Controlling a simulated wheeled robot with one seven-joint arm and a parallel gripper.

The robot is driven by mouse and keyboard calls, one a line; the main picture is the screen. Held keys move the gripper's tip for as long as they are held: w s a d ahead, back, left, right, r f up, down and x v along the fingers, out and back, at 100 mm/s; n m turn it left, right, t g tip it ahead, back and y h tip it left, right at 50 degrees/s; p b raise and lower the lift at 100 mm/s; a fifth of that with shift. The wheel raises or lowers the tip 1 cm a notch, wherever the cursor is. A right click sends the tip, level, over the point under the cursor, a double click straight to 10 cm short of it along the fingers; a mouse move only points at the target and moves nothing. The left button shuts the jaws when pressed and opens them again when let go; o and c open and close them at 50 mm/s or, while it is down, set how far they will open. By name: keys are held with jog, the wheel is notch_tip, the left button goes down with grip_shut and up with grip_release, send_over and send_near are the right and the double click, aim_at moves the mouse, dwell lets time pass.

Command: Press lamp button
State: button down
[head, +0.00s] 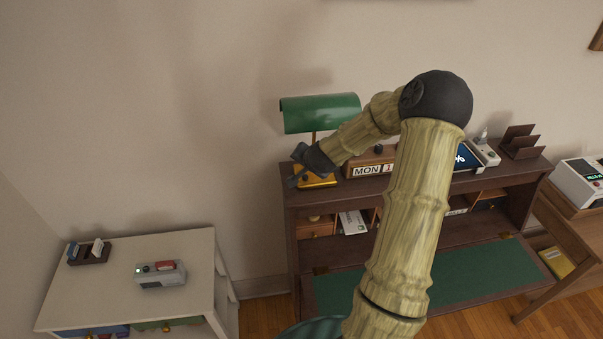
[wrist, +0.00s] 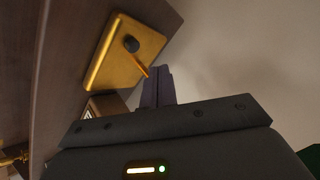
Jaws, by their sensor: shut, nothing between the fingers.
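A desk lamp with a green shade (head: 320,112) and a brass base (head: 318,181) stands on the left end of the desk top. In the wrist view the square brass base (wrist: 105,72) shows a round black button (wrist: 131,43) near the foot of the brass stem (wrist: 142,72). My gripper (head: 293,172) is beside the lamp base in the head view and hides part of it. In the wrist view my gripper's fingers (wrist: 155,85) are together and empty, close to the base and apart from the button in the picture. Whether they touch the base I cannot tell.
The dark desk (head: 290,200) also bears a calendar block (head: 368,170) reading MON, right of the lamp, and a letter rack (head: 521,142) at the right. A white cabinet (head: 200,260) with a small grey device (head: 160,274) stands at the left. The wall is close behind.

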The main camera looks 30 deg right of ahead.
notch_tip(320, 180, up, 3)
jog(key=shift+f+p, duration=0.1)
jog(key=shift+p, duration=0.65)
jog(key=s+a+f+n+g+y+b, duration=0.2)
jog(key=s+a+n+b, duration=0.35)
jog(key=a, duration=0.75)
jog(key=s+a+n+g+b, duration=0.1)
jog(key=s+a+n+g, duration=0.1)
jog(key=s, duration=0.8)
jog(key=s+a+n+g+b, duration=0.1)
jog(key=s+a+n+g, duration=0.1)
jog(key=s, duration=0.8)
jog(key=shift+s+a+f+n, duration=0.25)
jog(key=shift+s+a+n, duration=0.05)
jog(key=shift+a+n, duration=0.45)
